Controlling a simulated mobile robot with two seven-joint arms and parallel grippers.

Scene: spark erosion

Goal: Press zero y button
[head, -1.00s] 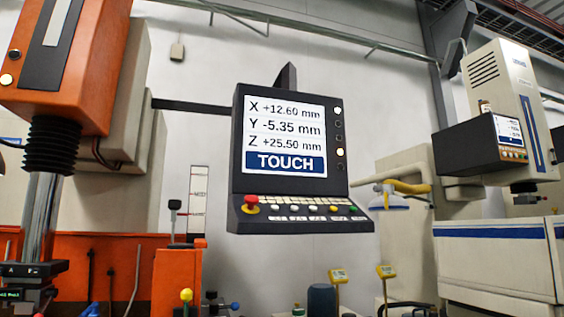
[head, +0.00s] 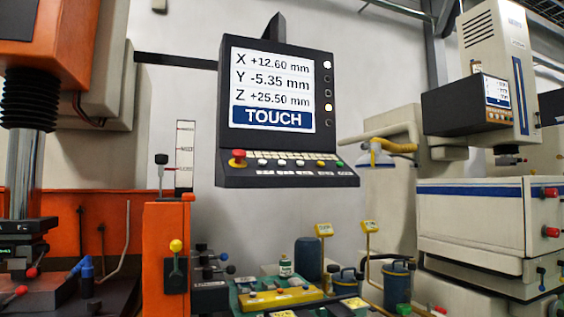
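A dark control pendant (head: 225,110) hangs from an arm in the middle of the head view. Its screen (head: 272,90) reads X +12.60 mm, Y -5.35 mm, Z +25.50 mm, with a blue TOUCH bar. A column of small round buttons (head: 328,93) runs down the right of the screen; one is lit yellow. Below, the sloped panel (head: 290,172) carries a red mushroom button (head: 238,157), white buttons and a green one (head: 340,163). The button labels are too small to read, so I cannot tell which is zero Y. Neither gripper is in view.
An orange machine (head: 100,240) with a vertical column stands at left. A cream machine (head: 480,230) with its own screen stands at right. A green bench with a yellow block (head: 280,297) and several small fixtures lies below the pendant. The space just in front of the pendant looks clear.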

